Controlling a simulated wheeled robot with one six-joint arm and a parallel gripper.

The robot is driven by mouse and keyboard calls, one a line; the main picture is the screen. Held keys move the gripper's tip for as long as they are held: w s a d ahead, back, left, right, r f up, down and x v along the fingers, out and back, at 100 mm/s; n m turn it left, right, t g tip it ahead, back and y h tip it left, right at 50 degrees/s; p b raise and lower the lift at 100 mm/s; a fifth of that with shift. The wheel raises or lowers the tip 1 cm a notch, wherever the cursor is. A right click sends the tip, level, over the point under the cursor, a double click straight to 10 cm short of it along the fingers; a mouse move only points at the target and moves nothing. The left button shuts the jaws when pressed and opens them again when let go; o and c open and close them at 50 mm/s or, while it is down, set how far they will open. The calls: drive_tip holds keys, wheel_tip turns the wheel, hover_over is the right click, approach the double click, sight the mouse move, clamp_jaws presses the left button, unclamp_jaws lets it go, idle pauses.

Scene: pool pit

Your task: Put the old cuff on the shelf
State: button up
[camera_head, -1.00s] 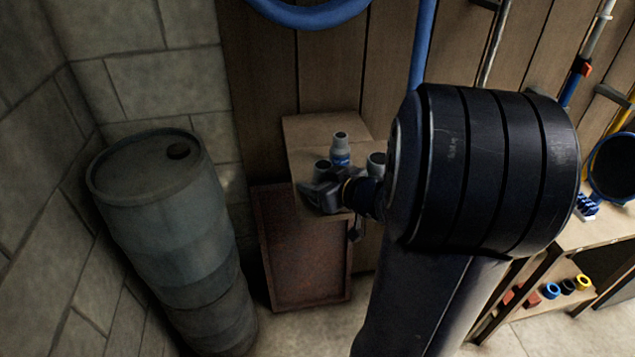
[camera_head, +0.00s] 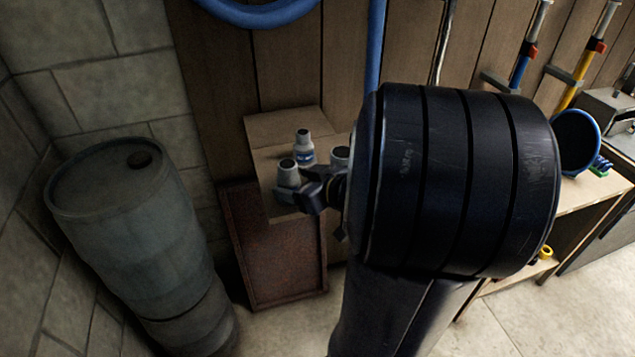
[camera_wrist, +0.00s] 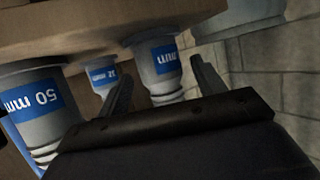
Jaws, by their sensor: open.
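Several grey cuffs with blue size labels stand narrow end up on a small wooden stand (camera_head: 268,160): a left one (camera_head: 288,173), a back one (camera_head: 304,147) and a right one (camera_head: 340,154), partly hidden by my arm. I cannot tell which is the old cuff. My gripper (camera_head: 298,198) is open at the stand's front, close to the left cuff. The wrist view appears upside down. There my open fingers (camera_wrist: 162,80) appear either side of one labelled cuff (camera_wrist: 162,62); a cuff marked 50 mm (camera_wrist: 38,105) is at left. No contact is clear.
A tall grey drum (camera_head: 130,235) stands left by the block wall. A reddish framed panel (camera_head: 280,262) leans below the stand. At right a wooden bench (camera_head: 590,192) has a low shelf with a yellow ring (camera_head: 545,253). A blue hose (camera_head: 258,14) hangs above.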

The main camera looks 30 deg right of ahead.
drive_tip(key=p+v, duration=0.1)
drive_tip(key=v, duration=0.6)
drive_tip(key=shift+s, duration=0.15)
